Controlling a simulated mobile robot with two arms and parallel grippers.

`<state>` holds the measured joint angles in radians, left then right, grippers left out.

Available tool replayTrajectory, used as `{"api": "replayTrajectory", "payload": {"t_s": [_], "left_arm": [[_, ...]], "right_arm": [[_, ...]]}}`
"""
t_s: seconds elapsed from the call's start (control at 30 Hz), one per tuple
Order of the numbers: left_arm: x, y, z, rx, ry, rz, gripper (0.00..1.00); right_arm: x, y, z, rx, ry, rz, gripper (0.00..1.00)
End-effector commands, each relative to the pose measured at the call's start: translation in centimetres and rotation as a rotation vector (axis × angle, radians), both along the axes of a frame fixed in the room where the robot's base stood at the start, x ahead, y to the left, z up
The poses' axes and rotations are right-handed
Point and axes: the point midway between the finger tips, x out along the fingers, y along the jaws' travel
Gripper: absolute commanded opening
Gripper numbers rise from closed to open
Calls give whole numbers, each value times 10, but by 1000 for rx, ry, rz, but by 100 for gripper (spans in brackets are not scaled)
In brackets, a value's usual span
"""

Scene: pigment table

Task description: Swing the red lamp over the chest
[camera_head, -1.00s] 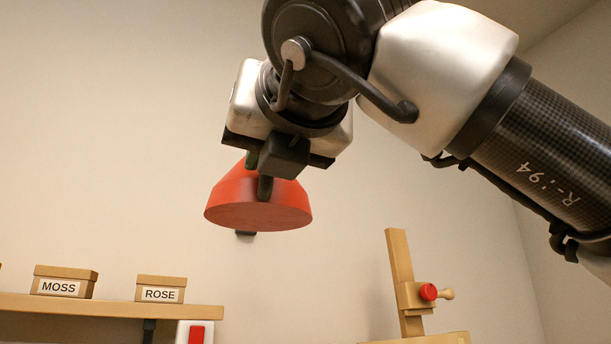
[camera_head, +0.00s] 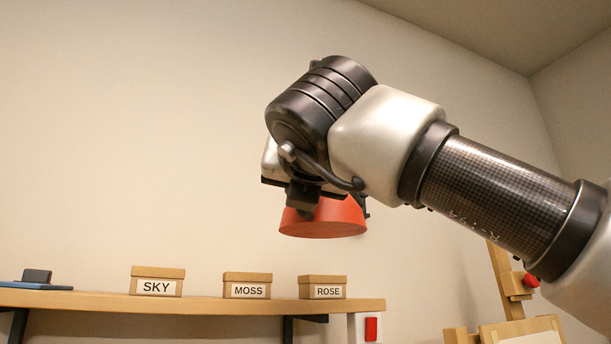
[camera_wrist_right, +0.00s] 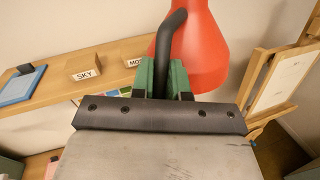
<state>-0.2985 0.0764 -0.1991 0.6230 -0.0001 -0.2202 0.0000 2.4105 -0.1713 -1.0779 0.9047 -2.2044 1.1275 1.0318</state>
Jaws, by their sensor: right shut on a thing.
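The red lamp (camera_head: 328,222) is a red cone shade, seen from slightly below in the head view, hanging high in front of the wall. It also shows at the top of the right wrist view (camera_wrist_right: 203,45), with a curved black handle (camera_wrist_right: 172,32) beside it. My right gripper (camera_head: 303,200) is at the lamp's upper left side. In the right wrist view its green fingers (camera_wrist_right: 163,74) are shut on the black handle. The lamp's top is partly hidden by my wrist in the head view. I cannot make out a chest. My left gripper is not in view.
A wall shelf (camera_head: 205,304) carries boxes labelled SKY (camera_head: 157,281), MOSS (camera_head: 247,286) and ROSE (camera_head: 322,287), with a blue flat thing (camera_head: 28,285) at left. A wooden easel (camera_head: 507,285) stands at right. The wall space left of the lamp is clear.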

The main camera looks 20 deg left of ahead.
Motion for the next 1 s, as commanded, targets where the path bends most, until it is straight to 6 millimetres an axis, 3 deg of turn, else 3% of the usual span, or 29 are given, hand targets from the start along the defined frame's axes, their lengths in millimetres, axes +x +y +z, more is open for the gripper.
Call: {"api": "replayTrajectory", "payload": {"t_s": [0.33, 0.37, 0.5, 0.83, 1.0], "left_arm": [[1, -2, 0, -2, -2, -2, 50], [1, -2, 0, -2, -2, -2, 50], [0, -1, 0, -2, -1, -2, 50], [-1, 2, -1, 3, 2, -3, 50], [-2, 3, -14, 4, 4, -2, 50]], "right_arm": [[1, 0, 0, -3, -6, -1, 0], [1, 0, 0, -3, -5, -1, 18], [1, 0, 0, -2, -4, -2, 39], [0, -1, 0, 0, -2, -1, 40], [-14, -9, -3, 1, -5, -2, 40]]}}
